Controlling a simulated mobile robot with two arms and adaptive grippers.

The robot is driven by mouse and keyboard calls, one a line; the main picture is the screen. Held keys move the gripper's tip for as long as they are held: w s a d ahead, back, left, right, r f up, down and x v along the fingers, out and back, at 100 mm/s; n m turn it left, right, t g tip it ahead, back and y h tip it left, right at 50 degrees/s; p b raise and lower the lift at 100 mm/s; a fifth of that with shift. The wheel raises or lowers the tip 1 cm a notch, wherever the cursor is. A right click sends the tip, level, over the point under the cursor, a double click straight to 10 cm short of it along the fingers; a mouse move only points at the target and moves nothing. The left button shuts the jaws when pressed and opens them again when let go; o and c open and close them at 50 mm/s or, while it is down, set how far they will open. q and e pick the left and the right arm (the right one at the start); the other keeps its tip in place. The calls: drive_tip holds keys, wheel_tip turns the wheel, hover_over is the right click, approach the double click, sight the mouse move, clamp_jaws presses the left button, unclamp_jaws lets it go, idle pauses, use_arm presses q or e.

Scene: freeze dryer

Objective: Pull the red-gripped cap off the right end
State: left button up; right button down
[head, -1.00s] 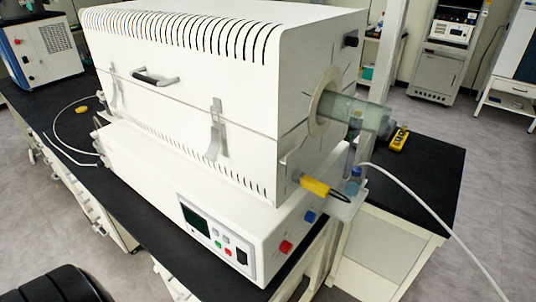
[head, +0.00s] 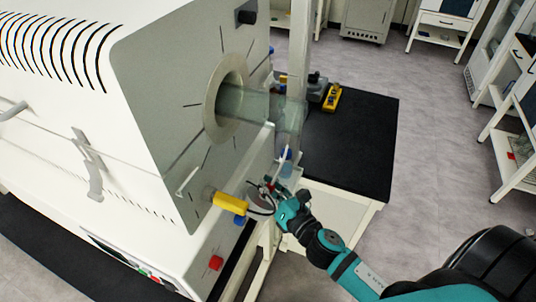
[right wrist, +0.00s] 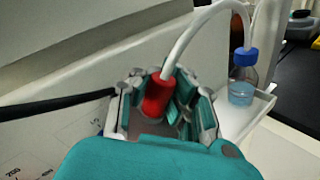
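The tube furnace (head: 160,110) has a clear glass tube (head: 285,112) sticking out of its right end. My right gripper (head: 266,193) is low beside that end, below the tube. In the right wrist view a red grip (right wrist: 156,95) with a white hose rising from it lies between the fingers of my right gripper (right wrist: 160,108). The fingers stand apart, with a gap on the red grip's right side; firm contact cannot be made out. The cap body below the red grip is hidden by the gripper. My left gripper is out of view.
A yellow handle (head: 230,203) juts from the furnace end close to my right gripper. A blue-capped bottle (right wrist: 241,80) stands on a small shelf to the right. A black bench (head: 350,140) and a yellow item (head: 332,97) lie behind. Open floor is on the right.

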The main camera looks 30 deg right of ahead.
drive_tip(key=w+d+n, duration=0.1)
drive_tip(key=w+n, duration=0.1)
drive_tip(key=w+d+n+p, duration=0.1)
drive_tip(key=w+d+n, duration=0.2)
drive_tip(key=w+n, duration=0.1)
drive_tip(key=shift+d+f+y, duration=0.25)
drive_tip(key=shift+y, duration=0.05)
drive_tip(key=shift+w+d+f+n, duration=0.2)
drive_tip(key=shift+w+d+n, duration=0.1)
drive_tip(key=shift+d+n, duration=0.1)
wheel_tip(320, 180, down, 4)
drive_tip(key=b, duration=0.3)
drive_tip(key=shift+r, duration=0.15)
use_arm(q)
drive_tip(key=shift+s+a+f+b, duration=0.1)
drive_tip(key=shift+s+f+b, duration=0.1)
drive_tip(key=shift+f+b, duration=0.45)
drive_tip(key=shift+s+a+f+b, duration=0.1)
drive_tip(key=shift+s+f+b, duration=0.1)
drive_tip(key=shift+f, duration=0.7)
use_arm(e)
drive_tip(key=shift+f, duration=0.8)
use_arm(q)
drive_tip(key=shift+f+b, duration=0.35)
drive_tip(key=shift+b, duration=0.05)
use_arm(e)
drive_tip(key=shift+f, duration=0.25)
